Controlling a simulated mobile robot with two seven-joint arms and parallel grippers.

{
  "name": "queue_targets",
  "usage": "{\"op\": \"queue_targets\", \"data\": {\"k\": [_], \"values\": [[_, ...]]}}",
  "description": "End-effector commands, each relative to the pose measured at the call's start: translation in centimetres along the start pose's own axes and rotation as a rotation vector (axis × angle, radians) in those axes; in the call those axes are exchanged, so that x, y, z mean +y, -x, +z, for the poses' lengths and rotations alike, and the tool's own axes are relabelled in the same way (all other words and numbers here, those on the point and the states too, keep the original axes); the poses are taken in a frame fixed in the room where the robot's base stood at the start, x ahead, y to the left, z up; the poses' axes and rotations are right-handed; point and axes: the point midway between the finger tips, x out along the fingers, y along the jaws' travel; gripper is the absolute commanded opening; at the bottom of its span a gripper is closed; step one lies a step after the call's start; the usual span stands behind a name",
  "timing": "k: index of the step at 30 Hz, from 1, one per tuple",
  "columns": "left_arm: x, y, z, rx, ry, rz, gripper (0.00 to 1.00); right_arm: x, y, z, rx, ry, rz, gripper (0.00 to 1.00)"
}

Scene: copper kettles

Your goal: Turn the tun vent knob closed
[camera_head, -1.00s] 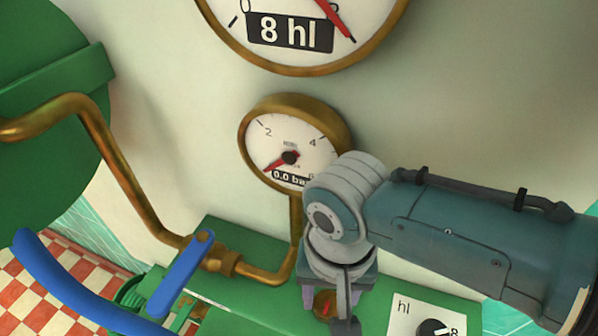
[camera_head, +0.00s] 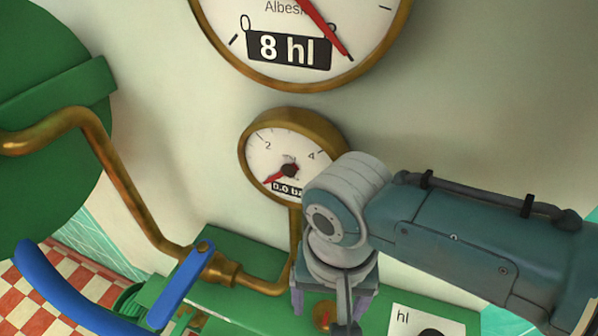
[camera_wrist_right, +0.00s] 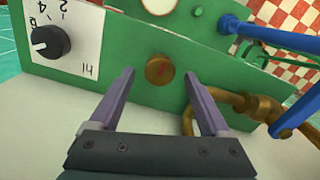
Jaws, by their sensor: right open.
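A round brass knob (camera_head: 324,315) with a red mark sits on the green panel at the bottom of the head view. It also shows in the right wrist view (camera_wrist_right: 159,70), on the panel's face. My right gripper (camera_head: 330,301) is over it, with its purple fingers apart. In the right wrist view, my right gripper (camera_wrist_right: 159,77) is open and empty, one finger on each side of the knob, with gaps between. I cannot tell whether the fingertips reach the panel. My left gripper is not in view.
A black dial knob (camera_wrist_right: 50,42) on a white scale plate is beside the brass knob. A brass pipe (camera_head: 125,185) with a blue lever (camera_head: 180,286) stands on the other side. A small gauge (camera_head: 280,160) reading 0.0 and a large 8 hl dial (camera_head: 300,70) are above.

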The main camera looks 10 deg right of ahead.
Motion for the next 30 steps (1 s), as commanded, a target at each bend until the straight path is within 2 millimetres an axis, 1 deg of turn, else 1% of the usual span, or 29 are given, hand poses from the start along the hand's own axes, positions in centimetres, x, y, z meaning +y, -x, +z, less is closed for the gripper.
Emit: {"op": "queue_targets", "data": {"k": [1,6,9,12,17,30], "values": [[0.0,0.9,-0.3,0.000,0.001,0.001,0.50,0.0,1.4,0.0,0.002,0.000,-0.003,0.81],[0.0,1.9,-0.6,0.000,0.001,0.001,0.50,0.0,4.7,-0.1,0.004,0.000,-0.003,0.81],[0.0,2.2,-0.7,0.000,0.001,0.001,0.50,0.0,6.4,-0.1,0.004,-0.002,-0.002,0.81],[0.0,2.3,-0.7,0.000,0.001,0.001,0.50,0.0,7.6,-0.1,0.003,-0.001,-0.001,0.81],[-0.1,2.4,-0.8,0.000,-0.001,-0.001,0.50,0.0,8.5,-0.1,0.003,-0.002,-0.001,0.81],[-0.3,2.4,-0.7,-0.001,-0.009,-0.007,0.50,0.0,8.5,0.0,0.002,-0.001,0.000,0.81]]}}
